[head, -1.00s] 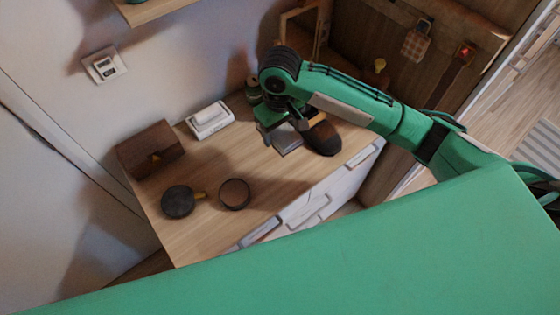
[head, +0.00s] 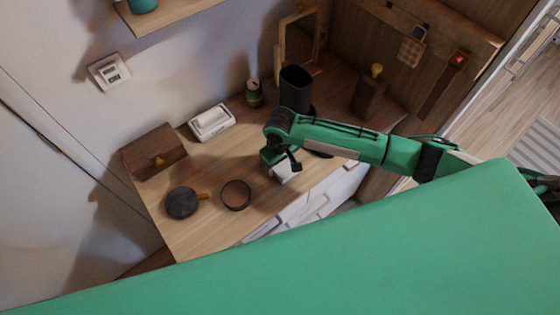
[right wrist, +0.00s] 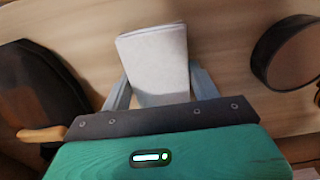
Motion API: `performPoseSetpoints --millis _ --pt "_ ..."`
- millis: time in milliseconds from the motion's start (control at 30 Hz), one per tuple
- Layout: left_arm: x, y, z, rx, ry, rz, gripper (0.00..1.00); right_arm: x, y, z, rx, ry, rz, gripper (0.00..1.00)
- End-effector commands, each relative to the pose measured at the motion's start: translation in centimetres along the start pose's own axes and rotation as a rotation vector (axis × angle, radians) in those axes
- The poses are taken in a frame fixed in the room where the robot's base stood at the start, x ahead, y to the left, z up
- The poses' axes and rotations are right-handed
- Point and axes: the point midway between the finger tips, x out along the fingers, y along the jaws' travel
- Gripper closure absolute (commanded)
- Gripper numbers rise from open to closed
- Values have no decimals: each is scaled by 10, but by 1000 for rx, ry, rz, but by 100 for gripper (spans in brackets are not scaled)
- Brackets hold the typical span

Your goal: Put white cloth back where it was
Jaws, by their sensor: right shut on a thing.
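The white cloth (right wrist: 155,58) is a folded, flat piece that shows between the two fingers of my right gripper (right wrist: 158,88) in the right wrist view. The right gripper is shut on it. In the head view the right gripper (head: 278,168) is low over the wooden dresser top (head: 222,172), near its front edge, and a little of the white cloth (head: 284,172) shows below it. I cannot tell whether the cloth touches the top. The left gripper is not in view.
A round dark container (head: 182,202) and a round brown-topped one (head: 236,194) stand left of the gripper. Behind are a wooden box (head: 154,150), a white dispenser (head: 211,122), a green can (head: 254,93) and a black cup (head: 295,88). White drawers (head: 310,205) are below the front edge.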

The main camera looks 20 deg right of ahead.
Motion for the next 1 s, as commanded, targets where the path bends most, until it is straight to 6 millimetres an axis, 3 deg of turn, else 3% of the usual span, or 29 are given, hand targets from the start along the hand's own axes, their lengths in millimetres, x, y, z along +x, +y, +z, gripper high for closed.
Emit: performPoseSetpoints --millis 267,300,400,767,1000 --pt "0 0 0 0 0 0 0 3 0 0 1 -1 0 57" --pt "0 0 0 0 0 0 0 3 0 0 1 0 0 33" --pt "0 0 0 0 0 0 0 3 0 0 1 0 0 17" --pt "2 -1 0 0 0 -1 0 -2 0 0 0 2 0 17" --pt "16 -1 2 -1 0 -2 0 -43 0 -1 -1 5 0 17"
